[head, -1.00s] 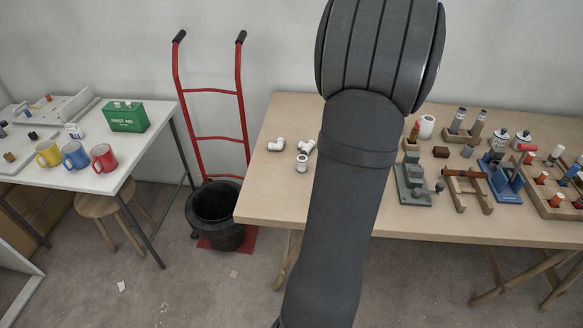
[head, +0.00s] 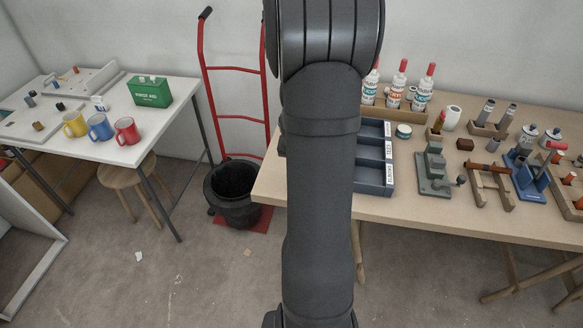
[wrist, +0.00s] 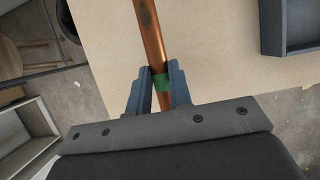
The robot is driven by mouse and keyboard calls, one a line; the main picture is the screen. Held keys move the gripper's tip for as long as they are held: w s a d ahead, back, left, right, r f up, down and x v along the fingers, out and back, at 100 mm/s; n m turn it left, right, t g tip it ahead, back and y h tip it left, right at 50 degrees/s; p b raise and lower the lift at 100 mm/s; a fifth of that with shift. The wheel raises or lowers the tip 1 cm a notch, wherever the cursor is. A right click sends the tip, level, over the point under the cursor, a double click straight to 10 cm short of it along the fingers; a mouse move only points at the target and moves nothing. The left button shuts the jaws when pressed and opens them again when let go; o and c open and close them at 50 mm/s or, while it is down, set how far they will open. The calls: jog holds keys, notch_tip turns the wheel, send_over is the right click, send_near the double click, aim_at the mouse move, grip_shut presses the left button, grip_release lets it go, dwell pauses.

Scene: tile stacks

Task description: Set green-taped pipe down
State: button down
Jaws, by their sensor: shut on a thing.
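In the wrist view my gripper (wrist: 161,86) is shut on a copper pipe (wrist: 149,35). A band of green tape (wrist: 163,84) on the pipe lies between the blue-grey fingers. The pipe runs up out of the picture and has a dark mark near the top. It shows over the tan tabletop (wrist: 215,60); I cannot tell whether it touches the surface. In the head view my arm hides the gripper and the held pipe.
A dark blue compartment tray (head: 375,191) with labels stands beside my arm; its edge shows in the wrist view (wrist: 270,35). To the right are a grey-green vise (head: 434,170) and a wooden stand (head: 490,187) bearing a copper-coloured rod. Red-capped bottles (head: 398,87) stand behind.

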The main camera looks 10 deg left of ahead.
jog(key=a+f, duration=0.1)
jog(key=w+a+f, duration=0.1)
jog(key=a, duration=0.1)
jog(key=shift+a, duration=0.15)
jog(key=shift+f, duration=2.05)
jog(key=shift+f, duration=0.1)
jog(key=c, duration=1.3)
grip_release()
jog(key=v, duration=1.2)
